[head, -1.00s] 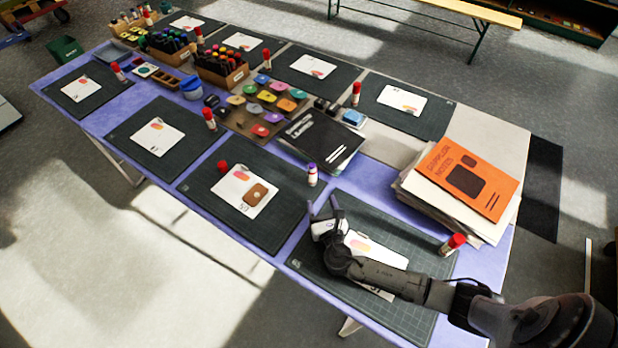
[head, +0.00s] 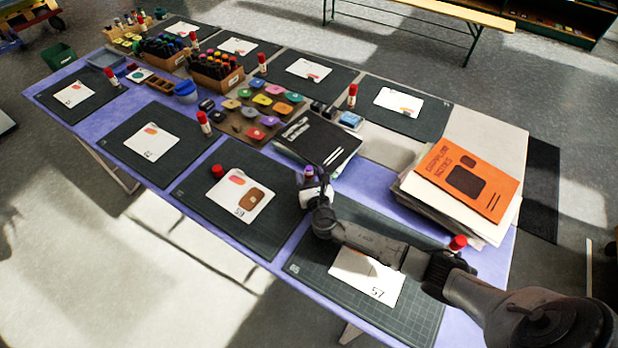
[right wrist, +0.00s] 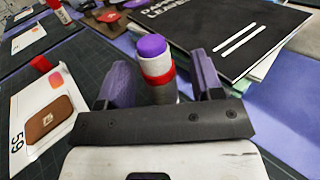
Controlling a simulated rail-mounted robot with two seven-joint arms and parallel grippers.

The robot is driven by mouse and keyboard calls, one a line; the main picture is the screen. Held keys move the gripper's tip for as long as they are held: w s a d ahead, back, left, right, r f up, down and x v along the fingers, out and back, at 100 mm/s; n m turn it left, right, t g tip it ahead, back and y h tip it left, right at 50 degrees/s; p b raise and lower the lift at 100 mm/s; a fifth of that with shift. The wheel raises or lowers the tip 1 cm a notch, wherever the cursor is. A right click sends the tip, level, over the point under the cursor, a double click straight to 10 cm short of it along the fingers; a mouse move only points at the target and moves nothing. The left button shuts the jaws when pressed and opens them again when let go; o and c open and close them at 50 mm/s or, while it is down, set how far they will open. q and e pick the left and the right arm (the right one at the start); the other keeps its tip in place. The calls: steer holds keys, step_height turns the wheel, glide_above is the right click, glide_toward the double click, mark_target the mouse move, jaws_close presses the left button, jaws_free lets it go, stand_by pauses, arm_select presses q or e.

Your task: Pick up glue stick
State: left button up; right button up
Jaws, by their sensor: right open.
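My right gripper (right wrist: 164,82) is open, with one purple finger on each side of the glue stick. I cannot tell whether either finger touches it. My left gripper is not in view.
A black book (head: 318,137) lies just behind the glue stick. A red cap (head: 217,171) and a card with a brown piece (head: 241,195) are on the mat to the left. A red-capped glue stick (head: 457,243) stands by my right arm, near a paper stack with an orange booklet (head: 466,178).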

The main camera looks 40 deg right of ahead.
steer(key=shift+w+d, duration=0.15)
steer(key=shift+w, duration=0.2)
steer(key=shift+c, duration=0.3)
steer(key=c, duration=0.9)
